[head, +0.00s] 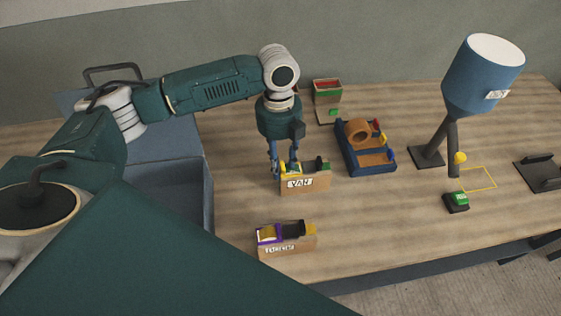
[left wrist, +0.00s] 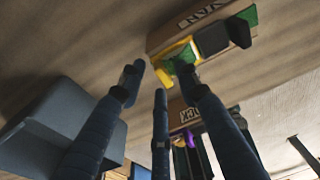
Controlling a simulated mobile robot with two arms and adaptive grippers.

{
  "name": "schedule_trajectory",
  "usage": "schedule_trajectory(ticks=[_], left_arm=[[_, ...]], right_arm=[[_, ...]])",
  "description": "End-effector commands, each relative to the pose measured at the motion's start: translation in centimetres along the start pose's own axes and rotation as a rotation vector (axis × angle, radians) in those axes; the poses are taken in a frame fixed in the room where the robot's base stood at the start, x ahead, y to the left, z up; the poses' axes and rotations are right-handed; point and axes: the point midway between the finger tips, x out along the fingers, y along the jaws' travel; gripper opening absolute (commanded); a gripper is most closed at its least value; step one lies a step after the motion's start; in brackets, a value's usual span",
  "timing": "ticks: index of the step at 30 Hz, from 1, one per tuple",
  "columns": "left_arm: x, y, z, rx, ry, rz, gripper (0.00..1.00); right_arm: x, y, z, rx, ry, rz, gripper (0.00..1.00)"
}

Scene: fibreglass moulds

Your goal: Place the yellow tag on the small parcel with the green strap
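A small cardboard parcel (head: 308,187) with a VAN label stands on the table below my left gripper (head: 283,168). In the left wrist view this parcel (left wrist: 170,33) shows green and black parts on top. A yellow piece, seemingly the tag (left wrist: 173,60), lies at its near end, by a green part. The left gripper (left wrist: 158,80) has its fingers spread, with the yellow piece close to the tips; one fingertip is near or touching the green part. Whether the yellow piece rests fully on the parcel is unclear. My right gripper is not visible.
A second parcel (head: 288,248) with a purple strap stands nearer the front edge. A blue tape dispenser (head: 377,160) is right of the gripper, a red-and-green box (head: 327,92) behind. A blue lamp (head: 480,75), a green-topped block (head: 457,202) and a yellow outline (head: 480,188) lie right.

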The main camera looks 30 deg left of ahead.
Motion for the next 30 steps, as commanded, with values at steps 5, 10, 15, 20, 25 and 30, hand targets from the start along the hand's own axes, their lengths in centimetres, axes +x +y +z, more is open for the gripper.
schedule_trajectory(ticks=[5,10,15,20,25,30], left_arm=[[-2.5,-0.1,0.1,0.0,-0.004,-0.005,0.33],[-6.3,-0.1,0.2,0.0,-0.004,-0.005,0.33],[-9.6,-0.1,0.1,-0.001,-0.003,-0.005,0.33],[-11.4,-0.1,0.1,-0.001,-0.001,-0.003,0.33],[-11.9,0.0,0.0,-0.001,0.0,-0.001,0.33],[-11.9,0.0,0.0,-0.001,0.0,-0.001,0.33]], right_arm=[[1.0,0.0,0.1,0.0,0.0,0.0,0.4],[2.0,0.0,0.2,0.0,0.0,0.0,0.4],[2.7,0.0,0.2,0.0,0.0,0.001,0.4],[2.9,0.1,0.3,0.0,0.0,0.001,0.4],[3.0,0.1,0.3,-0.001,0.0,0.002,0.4],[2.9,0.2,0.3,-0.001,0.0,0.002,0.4]])
